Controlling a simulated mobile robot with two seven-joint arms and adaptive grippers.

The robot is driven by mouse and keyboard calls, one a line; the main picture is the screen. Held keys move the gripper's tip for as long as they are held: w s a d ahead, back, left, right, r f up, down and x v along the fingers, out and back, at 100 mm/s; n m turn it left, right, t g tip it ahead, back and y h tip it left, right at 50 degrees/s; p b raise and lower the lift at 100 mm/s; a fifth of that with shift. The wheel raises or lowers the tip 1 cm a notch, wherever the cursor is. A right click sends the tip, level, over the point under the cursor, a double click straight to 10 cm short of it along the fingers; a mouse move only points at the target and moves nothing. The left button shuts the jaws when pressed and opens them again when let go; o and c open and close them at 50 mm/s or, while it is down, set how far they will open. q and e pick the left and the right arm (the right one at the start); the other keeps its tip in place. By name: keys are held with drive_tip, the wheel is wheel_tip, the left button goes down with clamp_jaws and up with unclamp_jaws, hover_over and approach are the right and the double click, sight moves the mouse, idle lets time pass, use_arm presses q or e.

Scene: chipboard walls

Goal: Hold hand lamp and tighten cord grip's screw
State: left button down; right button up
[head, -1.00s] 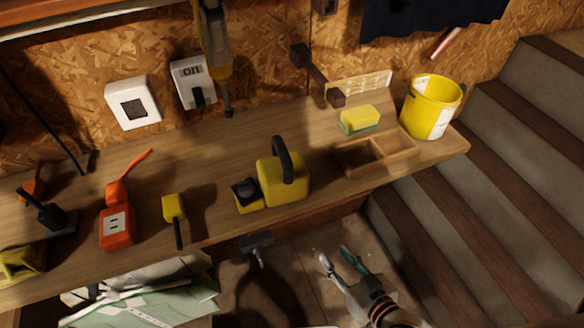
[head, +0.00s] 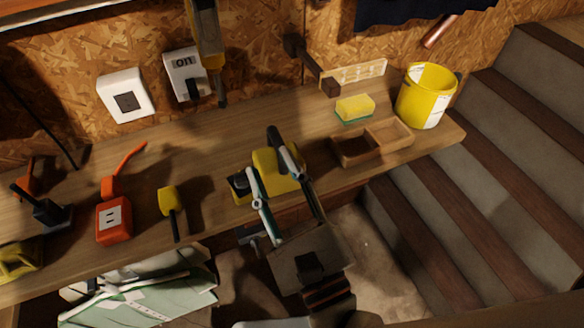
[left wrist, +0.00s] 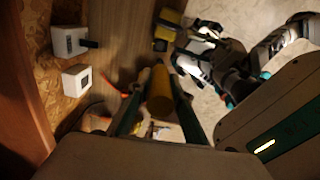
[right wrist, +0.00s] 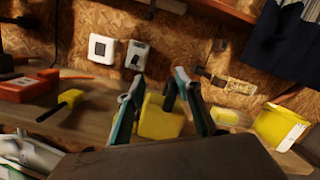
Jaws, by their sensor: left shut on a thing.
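The yellow block-shaped hand lamp (head: 271,160) with a black arched handle stands on the bench. A smaller yellow block with a dark round part (head: 240,187) is at its left; I cannot make out a screw. My right gripper (head: 268,163) is in front of the lamp with fingers apart. In the right wrist view the lamp (right wrist: 158,121) and handle show between the fingertips; contact cannot be told. My left gripper (head: 207,30) is high before the wall, shut on a yellow-handled screwdriver (left wrist: 159,95) whose thin dark shaft points down in the head view.
A yellow bucket (head: 422,92), a sponge (head: 353,107) and a wooden tray (head: 387,131) are at the right. An orange socket box (head: 114,228) and a yellow piece with a black rod (head: 168,203) lie left. White wall boxes (head: 125,98) hang behind.

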sight(274, 135)
drive_tip(key=w+m, duration=0.1)
drive_tip(key=w, duration=0.3)
drive_tip(key=w+m+g+h, duration=0.1)
drive_tip(key=w+m, duration=0.1)
drive_tip(key=w, duration=0.1)
drive_tip(key=w+f+m+h, duration=0.1)
drive_tip(key=w, duration=0.3)
drive_tip(key=shift+w+a+g, duration=0.1)
drive_tip(key=shift+w+g, duration=0.2)
clamp_jaws()
